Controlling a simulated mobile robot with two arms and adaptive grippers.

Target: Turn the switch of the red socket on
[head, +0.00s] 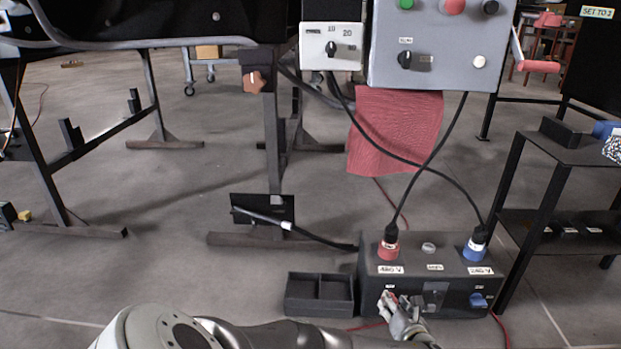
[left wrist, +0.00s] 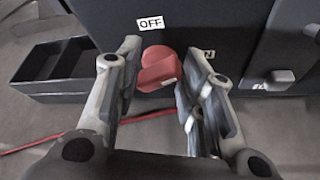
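The dark power box (head: 440,268) stands on the floor with a red socket (head: 388,251) on top, a black plug in it. The red switch (left wrist: 158,68) is on the box's front. In the left wrist view an OFF label (left wrist: 151,23) is above it and a partly hidden label ending in N (left wrist: 208,54) is to its right. A white mark shows on the knob's lower right. My left gripper (head: 396,302) is at the box front, its fingers (left wrist: 160,75) apart on either side of the red knob. I cannot tell whether they touch it. My right gripper is not in view.
A blue socket (head: 474,252) with a plug and a blue switch (head: 478,300) are on the box's right side. A black open tray (head: 320,309) stands left of the box. Black cables hang from the grey control panel (head: 432,60) above. A dark shelf (head: 565,150) stands at right.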

